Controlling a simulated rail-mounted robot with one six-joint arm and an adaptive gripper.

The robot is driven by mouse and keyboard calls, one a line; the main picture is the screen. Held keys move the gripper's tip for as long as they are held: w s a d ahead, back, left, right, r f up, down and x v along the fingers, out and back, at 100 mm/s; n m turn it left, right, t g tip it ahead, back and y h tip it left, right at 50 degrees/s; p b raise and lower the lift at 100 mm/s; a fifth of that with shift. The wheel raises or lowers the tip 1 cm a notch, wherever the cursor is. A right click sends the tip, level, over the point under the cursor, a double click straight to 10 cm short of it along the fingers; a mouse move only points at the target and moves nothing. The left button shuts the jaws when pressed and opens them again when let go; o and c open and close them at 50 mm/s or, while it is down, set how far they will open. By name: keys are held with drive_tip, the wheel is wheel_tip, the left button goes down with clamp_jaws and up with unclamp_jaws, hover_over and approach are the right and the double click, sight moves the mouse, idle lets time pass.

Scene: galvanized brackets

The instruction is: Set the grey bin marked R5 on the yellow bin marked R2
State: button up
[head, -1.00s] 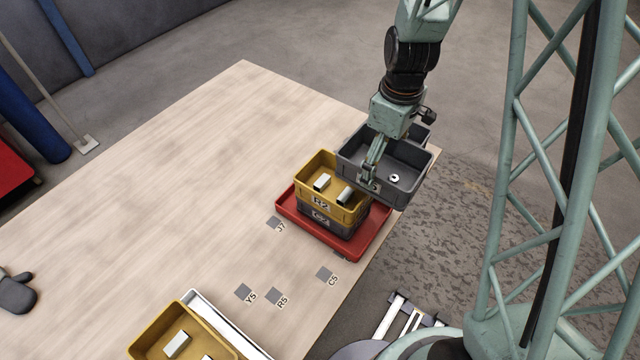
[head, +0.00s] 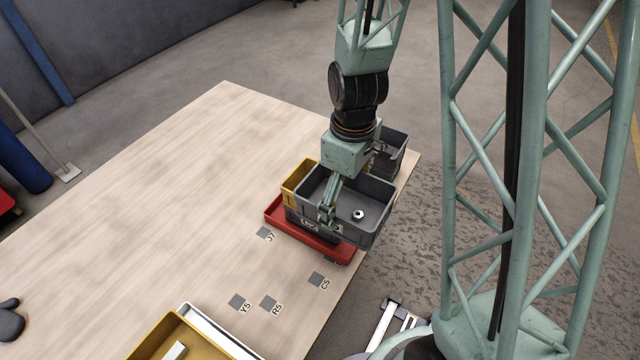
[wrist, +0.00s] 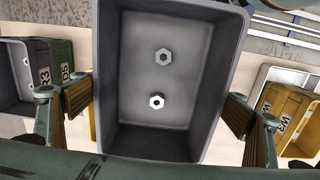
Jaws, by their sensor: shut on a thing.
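I cannot tell whether the two touch.
Another grey bin (head: 392,150) stands behind at the table's right edge. A yellow bin (head: 165,335) and a white tray (head: 215,335) lie at the front.

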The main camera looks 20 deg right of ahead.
sight(322, 172)
drive_tip(key=w+a+f+p, duration=0.1)
drive_tip(key=w, duration=1.4)
drive_tip(key=shift+f, duration=0.2)
drive_tip(key=shift+a, duration=0.1)
drive_tip(key=shift+w+f, duration=0.25)
drive_tip(key=shift+f, duration=0.65)
drive_tip(key=shift+w+f, duration=0.2)
drive_tip(key=shift+f, duration=0.7)
drive_tip(key=shift+f+b, duration=0.5)
drive_tip(key=shift+f, duration=0.1)
drive_tip(key=o, duration=0.8)
drive_tip(key=shift+r, duration=0.15)
